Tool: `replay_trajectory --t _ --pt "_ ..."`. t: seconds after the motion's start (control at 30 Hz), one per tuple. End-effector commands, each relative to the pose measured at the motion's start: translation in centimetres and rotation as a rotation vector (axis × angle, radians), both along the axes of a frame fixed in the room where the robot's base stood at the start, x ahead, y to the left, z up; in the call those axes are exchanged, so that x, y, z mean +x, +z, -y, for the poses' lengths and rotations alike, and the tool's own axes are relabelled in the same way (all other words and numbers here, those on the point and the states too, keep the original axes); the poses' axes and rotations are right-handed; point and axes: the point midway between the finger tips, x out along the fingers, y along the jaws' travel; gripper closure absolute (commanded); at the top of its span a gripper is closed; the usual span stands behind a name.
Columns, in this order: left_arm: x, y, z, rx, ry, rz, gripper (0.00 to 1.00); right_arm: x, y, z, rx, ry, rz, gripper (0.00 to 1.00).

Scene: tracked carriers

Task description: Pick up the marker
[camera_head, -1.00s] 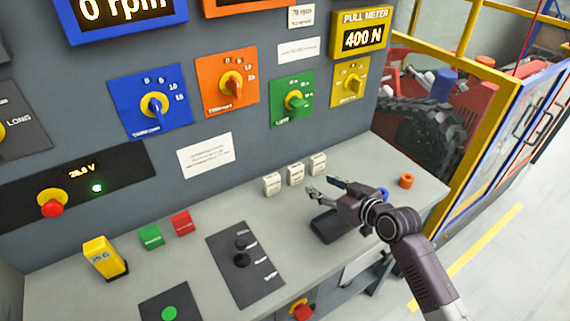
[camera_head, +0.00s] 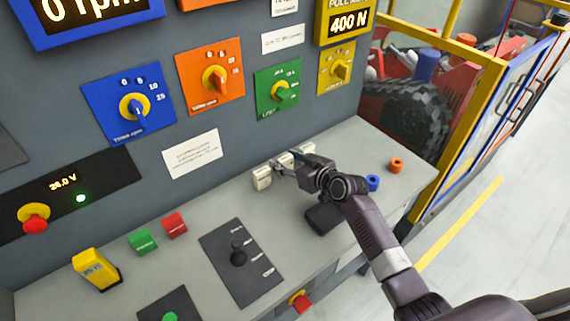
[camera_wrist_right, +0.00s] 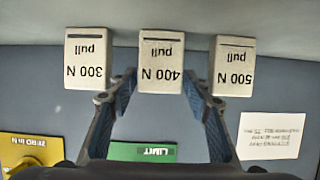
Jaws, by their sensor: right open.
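Three small cream blocks stand in a row on the console top, labelled as pull markers in the right wrist view: 300 N (camera_wrist_right: 89,60), 400 N (camera_wrist_right: 161,62) and 500 N (camera_wrist_right: 234,66). In the head view the nearest block (camera_head: 262,178) shows clearly; the others are partly covered by my gripper. My right gripper (camera_head: 292,163) is open at the row. In the wrist view its fingers (camera_wrist_right: 161,88) lie on either side of the 400 N marker, in the gaps to its neighbours. Contact cannot be told. My left gripper is not in view.
The pull meter (camera_head: 347,22) reads 400 N. A dark pad (camera_head: 323,217) lies below my right gripper. Blue (camera_head: 372,183) and orange (camera_head: 396,165) rings sit to the right. A joystick panel (camera_head: 241,262) and a yellow block (camera_head: 95,270) are at left. The console's back panel rises behind the markers.

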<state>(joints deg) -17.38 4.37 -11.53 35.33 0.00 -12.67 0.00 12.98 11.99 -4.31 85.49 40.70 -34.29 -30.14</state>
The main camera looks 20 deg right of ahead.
Motion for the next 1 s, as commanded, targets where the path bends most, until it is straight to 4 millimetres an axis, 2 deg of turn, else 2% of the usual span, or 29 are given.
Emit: replay_trajectory --t 0.13,0.3,0.6,0.63,0.87,1.0 --pt "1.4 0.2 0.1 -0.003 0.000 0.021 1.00 0.4 -0.2 -0.2 -0.001 -0.001 0.001 0.55" --pt "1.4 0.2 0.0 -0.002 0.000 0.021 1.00 0.4 -0.2 -0.2 -0.001 -0.001 0.001 0.55" --pt "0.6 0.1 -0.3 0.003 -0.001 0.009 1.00 0.4 -0.2 -0.1 -0.001 -0.001 0.000 0.88" --pt "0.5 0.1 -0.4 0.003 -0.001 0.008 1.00 0.4 -0.1 -0.1 -0.001 -0.001 0.001 0.89" --pt "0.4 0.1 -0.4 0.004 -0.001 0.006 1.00 0.4 0.1 -0.1 -0.001 -0.001 0.002 0.89" --pt "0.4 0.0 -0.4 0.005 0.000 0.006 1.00 0.4 1.8 -0.1 -0.002 0.001 0.006 0.89"
